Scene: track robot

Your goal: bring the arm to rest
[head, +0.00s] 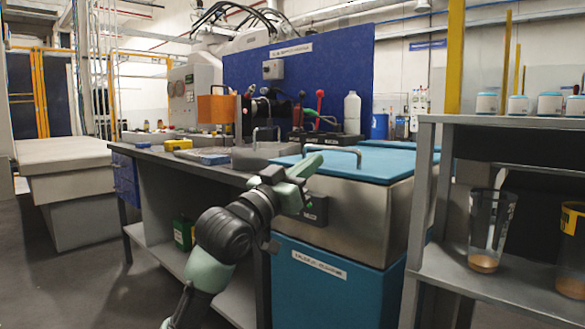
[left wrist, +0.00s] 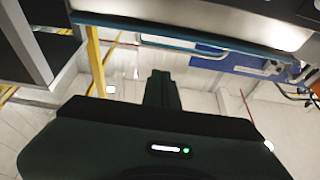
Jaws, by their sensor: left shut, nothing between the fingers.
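My left arm (head: 235,232), pale green with black joints, reaches up from the bottom of the head view. My left gripper (head: 312,162) is at its upper end, with its fingers shut and nothing held. It appears in front of the steel cabinet with the blue lid (head: 375,165), near the lid's handle; I cannot tell whether it touches anything. In the left wrist view the shut fingers (left wrist: 159,86) stick out from the dark gripper body, with empty space around them. My right gripper is not in view.
A workbench (head: 185,158) with tools stands behind and left of the arm. A grey shelf (head: 500,283) with clear cups (head: 490,230) and small jars stands at the right. A white bottle (head: 352,113) stands behind the cabinet. Open floor (head: 75,265) lies at the left.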

